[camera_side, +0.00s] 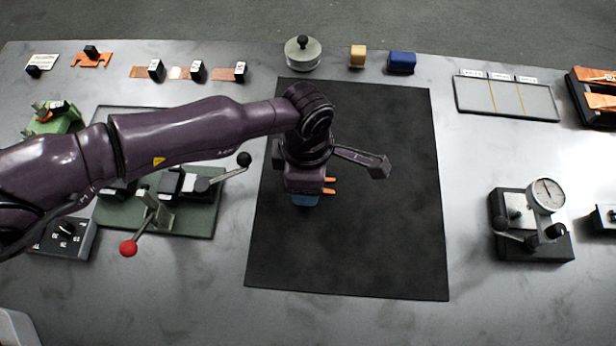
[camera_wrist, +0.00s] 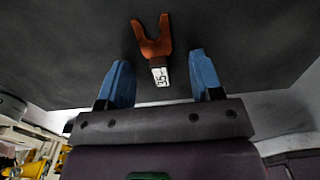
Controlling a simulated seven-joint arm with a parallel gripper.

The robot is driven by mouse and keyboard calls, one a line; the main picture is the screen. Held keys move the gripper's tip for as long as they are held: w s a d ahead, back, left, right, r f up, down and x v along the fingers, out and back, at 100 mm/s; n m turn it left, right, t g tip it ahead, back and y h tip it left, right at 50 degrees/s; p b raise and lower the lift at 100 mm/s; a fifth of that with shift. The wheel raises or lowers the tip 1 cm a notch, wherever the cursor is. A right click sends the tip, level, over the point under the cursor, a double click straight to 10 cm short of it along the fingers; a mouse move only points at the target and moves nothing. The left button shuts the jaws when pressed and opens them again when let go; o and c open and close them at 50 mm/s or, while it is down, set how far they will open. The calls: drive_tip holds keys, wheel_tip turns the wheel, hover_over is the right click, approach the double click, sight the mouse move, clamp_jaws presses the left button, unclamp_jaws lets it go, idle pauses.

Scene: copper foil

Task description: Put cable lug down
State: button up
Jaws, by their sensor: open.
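The cable lug is a copper-orange fork with two prongs (camera_wrist: 153,38) and a white block marked 35 (camera_wrist: 160,76) at its stem. In the wrist view it is ahead of my gripper (camera_wrist: 158,78), with its block near the gap between the two blue fingers. The fingers are spread apart, with space on both sides of the block. In the side view the prongs (camera_side: 330,191) stick out to the right from under my gripper (camera_side: 306,200), over the black mat (camera_side: 390,240). The rest of the lug is hidden there. Whether it touches the mat is hard to tell.
A green fixture with a red-knobbed lever (camera_side: 128,248) stands left of the mat. A dial gauge (camera_side: 543,193) stands at the right. A round knobbed weight (camera_side: 303,52), a yellow block (camera_side: 357,56) and a blue block (camera_side: 401,62) stand behind. The mat's right and front are clear.

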drive_tip(key=c, duration=1)
drive_tip(key=shift+c, duration=0.4)
drive_tip(key=shift+r, duration=0.1)
